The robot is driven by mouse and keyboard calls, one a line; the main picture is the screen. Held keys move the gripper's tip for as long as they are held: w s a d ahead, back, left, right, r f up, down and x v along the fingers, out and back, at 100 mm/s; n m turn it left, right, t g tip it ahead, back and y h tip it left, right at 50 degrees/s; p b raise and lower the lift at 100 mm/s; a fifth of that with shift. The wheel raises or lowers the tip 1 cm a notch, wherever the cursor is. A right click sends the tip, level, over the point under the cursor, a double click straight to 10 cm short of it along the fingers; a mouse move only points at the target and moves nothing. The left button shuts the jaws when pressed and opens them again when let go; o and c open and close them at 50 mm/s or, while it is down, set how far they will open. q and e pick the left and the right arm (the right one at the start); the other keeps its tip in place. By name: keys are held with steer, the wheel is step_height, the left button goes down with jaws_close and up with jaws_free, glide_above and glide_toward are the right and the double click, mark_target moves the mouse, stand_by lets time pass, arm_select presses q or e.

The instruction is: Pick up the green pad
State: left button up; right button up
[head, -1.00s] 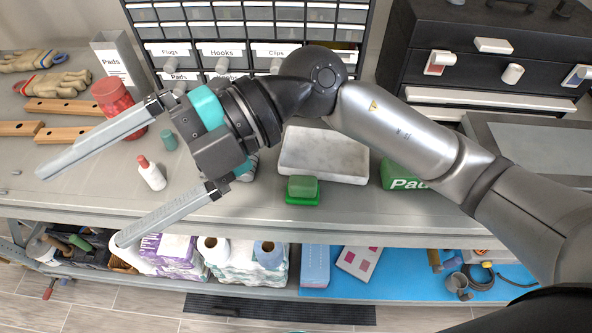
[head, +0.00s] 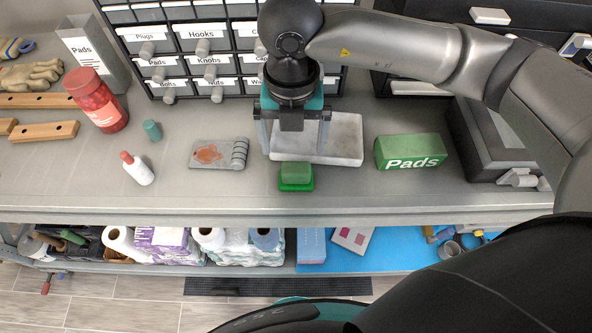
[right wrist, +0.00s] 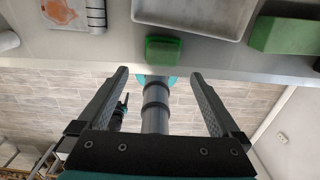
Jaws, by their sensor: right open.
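The green pad (head: 296,173) is a small block with a brighter green lower edge. My right gripper (head: 294,150) points down over the slab, fingers spread, just behind the pad in the head view. It is open and empty, and I see no contact with the pad. My left gripper is in neither view.
A green "Pads" box (head: 410,151) stands to the right. A grey plate with an orange stain (head: 212,154), a white bottle (head: 139,170) and a red jar (head: 98,101) are left. A drawer cabinet (head: 205,50) stands behind.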

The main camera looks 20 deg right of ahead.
mark_target(296, 167)
step_height(296, 167, down, 4)
steer(key=f, duration=0.3)
steer(key=f+p, duration=0.1)
steer(key=f, duration=0.1)
steer(key=shift+w+d, duration=0.1)
steer(key=shift+d, duration=0.2)
steer(key=c, duration=1.4)
